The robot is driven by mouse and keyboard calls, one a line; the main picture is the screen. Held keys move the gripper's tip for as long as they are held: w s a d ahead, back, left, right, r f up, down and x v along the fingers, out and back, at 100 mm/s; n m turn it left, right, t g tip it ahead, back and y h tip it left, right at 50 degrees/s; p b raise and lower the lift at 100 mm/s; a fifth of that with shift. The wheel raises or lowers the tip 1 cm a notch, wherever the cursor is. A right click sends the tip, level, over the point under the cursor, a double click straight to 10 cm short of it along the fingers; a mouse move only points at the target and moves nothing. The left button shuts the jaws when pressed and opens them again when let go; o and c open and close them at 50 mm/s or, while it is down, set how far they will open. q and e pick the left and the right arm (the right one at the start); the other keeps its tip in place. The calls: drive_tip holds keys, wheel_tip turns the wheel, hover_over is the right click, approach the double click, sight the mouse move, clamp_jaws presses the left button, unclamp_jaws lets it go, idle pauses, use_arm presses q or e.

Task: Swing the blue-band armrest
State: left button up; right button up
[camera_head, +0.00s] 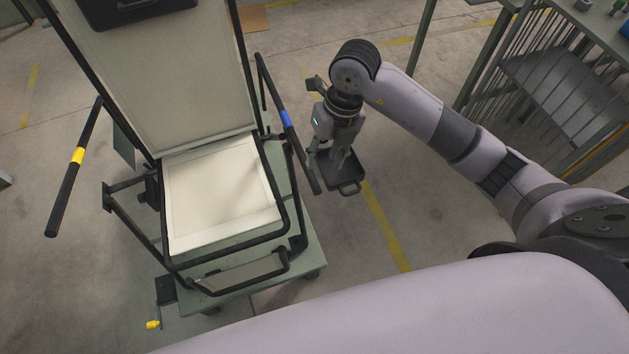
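The folding lounger has a cream back panel and a cream seat (221,192) in a dark tube frame. Its blue-band armrest (289,124) is a dark bar on the right side of the lounger, slanting down toward the front. The yellow-band armrest (73,168) sticks out on the left side. My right gripper (334,160) points down just right of the blue-band armrest's lower part, apart from it as far as I can see. Its fingers look spread with nothing between them. My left gripper is not in view.
The lounger stands on a green base (313,258). A yellow-tipped part (152,325) sticks out at front left. A barred rack (548,85) stands at upper right.

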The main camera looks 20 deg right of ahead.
sight(315, 182)
drive_tip(key=f, duration=0.3)
drive_tip(key=a+f+p, duration=0.1)
drive_tip(key=f, duration=0.3)
drive_tip(key=a+f, duration=0.1)
drive_tip(key=f, duration=0.3)
drive_tip(key=shift+a, duration=0.15)
drive_tip(key=shift+c, duration=0.4)
clamp_jaws()
